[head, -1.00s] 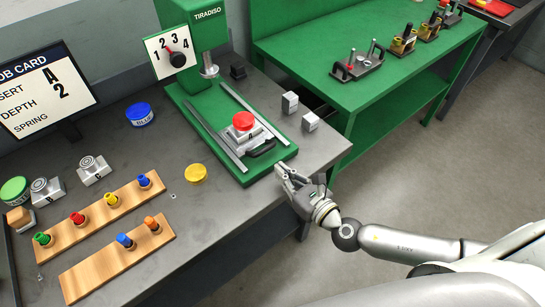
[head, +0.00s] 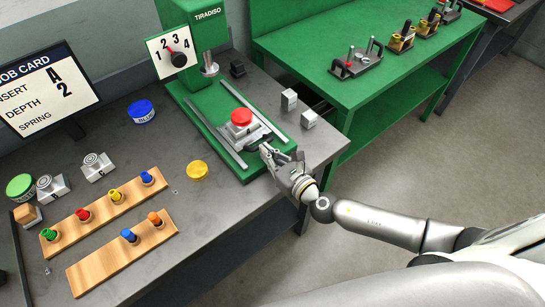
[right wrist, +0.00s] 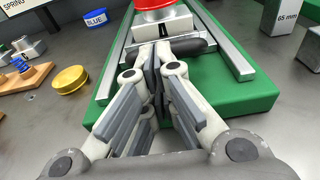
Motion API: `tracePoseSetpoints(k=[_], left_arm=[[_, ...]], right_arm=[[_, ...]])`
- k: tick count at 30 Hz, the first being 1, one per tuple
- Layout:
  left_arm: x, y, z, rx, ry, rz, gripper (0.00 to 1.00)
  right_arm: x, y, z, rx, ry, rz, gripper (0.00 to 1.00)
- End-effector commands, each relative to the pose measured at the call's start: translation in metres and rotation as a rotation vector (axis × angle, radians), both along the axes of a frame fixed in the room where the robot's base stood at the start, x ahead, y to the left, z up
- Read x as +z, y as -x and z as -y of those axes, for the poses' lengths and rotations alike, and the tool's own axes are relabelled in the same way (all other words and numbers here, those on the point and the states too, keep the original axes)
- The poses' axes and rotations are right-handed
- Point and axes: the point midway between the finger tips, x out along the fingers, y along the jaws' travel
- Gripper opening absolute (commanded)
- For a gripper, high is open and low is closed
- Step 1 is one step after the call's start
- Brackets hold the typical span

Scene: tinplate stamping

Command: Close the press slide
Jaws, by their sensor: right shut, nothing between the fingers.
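The press slide (head: 243,130) is a grey block between two rails on the green press base (head: 232,165), and carries a red round piece (head: 241,116). It stands toward the front of the base, out from under the grey ram (head: 209,68). The dark handle on its front shows in the right wrist view (right wrist: 200,46). My right gripper (head: 266,150) is shut and empty, its fingertips at the handle (right wrist: 153,60). They look close to or against it; contact is not certain. My left gripper is not in view.
Two grey blocks (head: 289,100) (head: 308,119) stand right of the press base. A yellow lid (head: 197,170) and wooden peg boards (head: 105,213) lie to the left. A green table (head: 300,45) stands behind right. The bench's front right corner is clear.

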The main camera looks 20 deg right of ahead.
Motion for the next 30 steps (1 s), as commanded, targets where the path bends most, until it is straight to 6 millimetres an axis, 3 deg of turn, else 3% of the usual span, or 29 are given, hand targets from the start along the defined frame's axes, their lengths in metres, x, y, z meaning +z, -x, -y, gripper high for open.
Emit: tracePoseSetpoints(k=[1, 6, 11, 24, 30], left_arm=[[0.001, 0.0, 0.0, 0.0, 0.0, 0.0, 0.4], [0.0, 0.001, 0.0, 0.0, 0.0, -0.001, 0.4], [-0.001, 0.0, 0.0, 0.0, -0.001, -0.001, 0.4], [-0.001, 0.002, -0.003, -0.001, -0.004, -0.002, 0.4], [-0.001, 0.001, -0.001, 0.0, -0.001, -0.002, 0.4]], right_arm=[[0.003, -0.014, -0.005, -0.003, -0.004, 0.006, 0.0], [0.003, -0.048, -0.017, -0.003, -0.005, 0.006, 0.0], [0.003, -0.064, -0.023, -0.001, -0.003, 0.003, 0.0], [0.002, -0.065, -0.023, 0.0, -0.002, 0.003, 0.0], [0.003, -0.05, -0.018, 0.0, -0.002, 0.002, 0.0]])
